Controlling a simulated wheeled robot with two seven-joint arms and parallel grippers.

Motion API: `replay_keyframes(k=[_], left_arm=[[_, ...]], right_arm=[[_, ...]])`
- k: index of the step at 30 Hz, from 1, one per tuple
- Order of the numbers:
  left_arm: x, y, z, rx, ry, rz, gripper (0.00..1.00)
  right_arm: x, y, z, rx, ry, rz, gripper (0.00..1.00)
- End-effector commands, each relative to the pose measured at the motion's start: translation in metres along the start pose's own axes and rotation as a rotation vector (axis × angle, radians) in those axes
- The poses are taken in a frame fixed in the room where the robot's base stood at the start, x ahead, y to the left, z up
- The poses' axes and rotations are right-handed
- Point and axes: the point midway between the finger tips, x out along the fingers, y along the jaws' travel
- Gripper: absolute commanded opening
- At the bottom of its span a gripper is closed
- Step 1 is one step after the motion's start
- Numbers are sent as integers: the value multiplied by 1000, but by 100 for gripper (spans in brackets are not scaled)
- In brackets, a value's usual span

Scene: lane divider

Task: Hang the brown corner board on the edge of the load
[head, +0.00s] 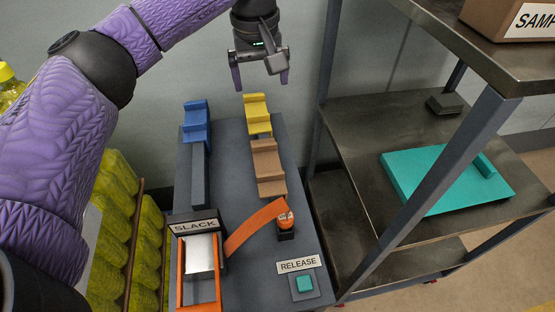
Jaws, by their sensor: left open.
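The brown corner board (267,160) is on the dark grey bench, in line with a yellow corner piece (257,112) just behind it. A blue corner piece (196,118) sits to the left, at the far end of a long dark bar. My left gripper (260,82) is open and empty, pointing down above and behind the yellow piece, apart from the brown board. No load is marked as such; I cannot tell which thing it is. My right gripper is out of view.
An orange strap (254,228) runs from the SLACK frame (198,258) to an orange-topped post (285,220). A teal RELEASE button (304,284) is at the front. A metal shelf with a teal slab (425,185) and a carton (510,18) stands right. Yellow bottles (115,220) are left.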

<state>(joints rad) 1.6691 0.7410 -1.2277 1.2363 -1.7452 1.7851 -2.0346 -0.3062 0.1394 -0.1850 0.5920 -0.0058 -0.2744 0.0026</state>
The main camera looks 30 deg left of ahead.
Motion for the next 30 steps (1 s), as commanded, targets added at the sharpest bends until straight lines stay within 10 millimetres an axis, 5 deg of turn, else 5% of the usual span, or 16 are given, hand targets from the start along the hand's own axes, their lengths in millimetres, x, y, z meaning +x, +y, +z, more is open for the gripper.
replay_keyframes(k=[10, 19, 25, 30], left_arm=[[52, 0, 0, 0, -24, -17, 100], [119, 0, 0, 0, -57, -43, 100], [138, -1, 1, 0, -61, -47, 100], [173, -2, 3, 1, -62, -48, 100]], right_arm=[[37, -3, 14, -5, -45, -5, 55], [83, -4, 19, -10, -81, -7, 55], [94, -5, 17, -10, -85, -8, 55], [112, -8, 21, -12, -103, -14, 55]])
